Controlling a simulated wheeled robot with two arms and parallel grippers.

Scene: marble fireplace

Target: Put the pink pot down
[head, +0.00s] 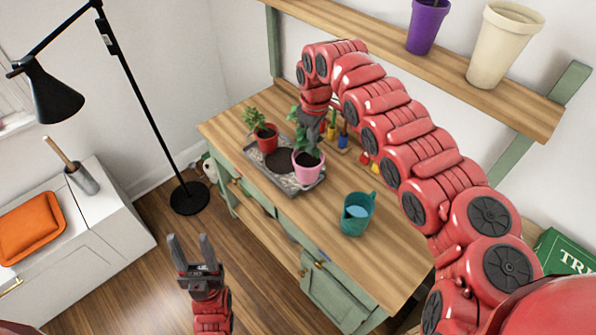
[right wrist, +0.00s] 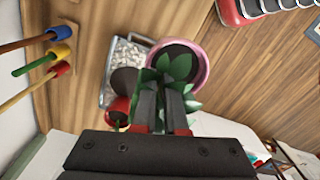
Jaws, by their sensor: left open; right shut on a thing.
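The pink pot (head: 308,172) holds a leafy green plant and is upright at the right end of a grey gravel tray (head: 291,187) on the wooden bench. I cannot tell whether its base touches the tray. My left gripper (head: 193,245) is open and empty, over the floor in front of the bench.
A teal watering can (head: 357,214) stands to the right on the bench. Small coloured-handled tools (head: 342,138) are behind. A shelf (head: 400,45) with pots runs above.

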